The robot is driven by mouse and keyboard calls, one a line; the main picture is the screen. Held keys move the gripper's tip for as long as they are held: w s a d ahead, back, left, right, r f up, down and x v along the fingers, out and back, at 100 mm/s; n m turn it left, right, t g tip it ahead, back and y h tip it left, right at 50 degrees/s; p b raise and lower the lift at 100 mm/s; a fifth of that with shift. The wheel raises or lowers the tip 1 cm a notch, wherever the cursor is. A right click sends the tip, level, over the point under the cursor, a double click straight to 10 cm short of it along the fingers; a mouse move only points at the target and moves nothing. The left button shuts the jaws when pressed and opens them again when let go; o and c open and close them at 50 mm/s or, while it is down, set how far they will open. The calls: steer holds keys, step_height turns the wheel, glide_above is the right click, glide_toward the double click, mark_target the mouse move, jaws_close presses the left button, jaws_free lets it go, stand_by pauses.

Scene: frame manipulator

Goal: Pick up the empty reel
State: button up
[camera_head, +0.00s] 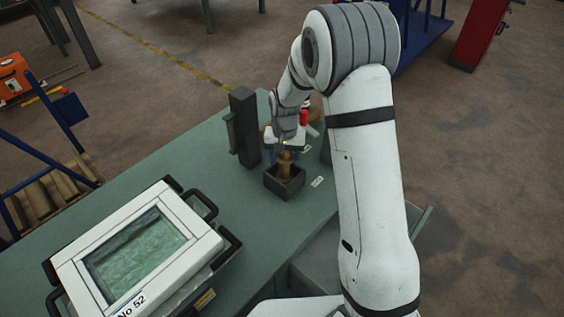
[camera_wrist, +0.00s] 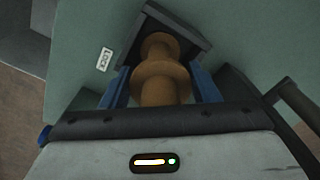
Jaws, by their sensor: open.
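The empty reel (camera_wrist: 160,84) is a brown, spool-shaped piece with wide flanges and a narrow waist. It also shows in the head view (camera_head: 285,163), standing in a small dark square box (camera_head: 284,187) on the green table. My gripper (camera_wrist: 160,95) is open, with its blue fingers on either side of the reel's near part. Whether the fingers touch the reel cannot be told. In the head view my gripper (camera_head: 285,150) is just above the box, partly hidden by my wrist. The reel's lower part is hidden inside the box.
The green table (camera_head: 215,160) has a dark upright post (camera_head: 243,127) just left of the box. A white framed case marked No 52 (camera_head: 140,255) lies at front left. A small white label (camera_head: 317,181) lies right of the box. Free tabletop shows between case and box.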

steer(key=c, duration=0.6)
steer(key=shift+r, duration=0.1)
